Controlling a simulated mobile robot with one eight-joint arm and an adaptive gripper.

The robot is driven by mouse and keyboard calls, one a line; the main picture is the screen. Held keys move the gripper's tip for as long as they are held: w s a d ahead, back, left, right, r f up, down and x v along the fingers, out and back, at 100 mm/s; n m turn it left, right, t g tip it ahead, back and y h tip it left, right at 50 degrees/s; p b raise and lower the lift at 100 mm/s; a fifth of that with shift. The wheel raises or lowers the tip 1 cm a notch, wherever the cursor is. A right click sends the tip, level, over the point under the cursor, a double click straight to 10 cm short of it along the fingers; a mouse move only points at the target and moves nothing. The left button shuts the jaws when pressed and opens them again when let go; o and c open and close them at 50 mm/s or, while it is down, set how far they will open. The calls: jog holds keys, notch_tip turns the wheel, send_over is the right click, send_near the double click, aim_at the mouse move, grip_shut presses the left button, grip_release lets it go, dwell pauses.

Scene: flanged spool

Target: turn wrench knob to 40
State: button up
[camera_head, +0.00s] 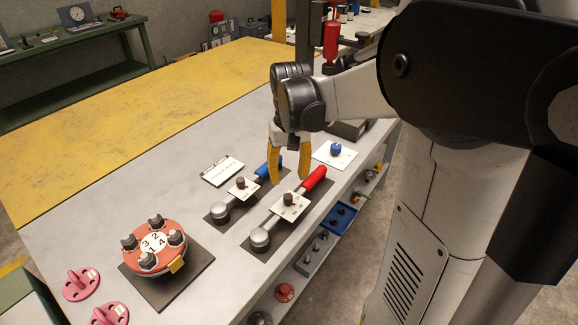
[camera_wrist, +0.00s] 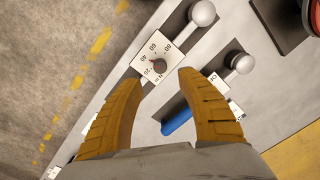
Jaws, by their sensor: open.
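Two wrenches lie side by side on dark mats, one with a blue handle (camera_head: 270,165), one with a red handle (camera_head: 314,179). Each carries a pale plate with a dark knob; the red-handled one's knob (camera_head: 289,198) also shows in the wrist view (camera_wrist: 160,66). Its dial plate (camera_wrist: 150,50) reads 20, 40, 60 and 80 there; the knob's exact setting is too small to tell. My gripper (camera_head: 289,177) is open and empty, pointing down above the wrenches. In the wrist view its yellow fingertips (camera_wrist: 160,79) stand just short of this knob, apparently above it. The red handle is not visible there.
A red flanged spool (camera_head: 154,244) with numbered bolts sits on a dark plate at left. A blue knob on a white card (camera_head: 336,150) and a labelled card (camera_head: 222,170) lie nearby. Pink flanged pieces (camera_head: 81,284) lie at front left. The bench edge drops to shelves at right.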

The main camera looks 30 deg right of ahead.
jog(key=shift+r, duration=1.6)
jog(key=s+a+r+n+t, duration=0.1)
jog(key=s+a+n+t, duration=0.2)
jog(key=s+a+t, duration=0.4)
jog(key=s+a, duration=0.3)
jog(key=a, duration=0.3)
jog(key=shift+s+a+r+n, duration=0.3)
jog(key=shift+r, duration=0.1)
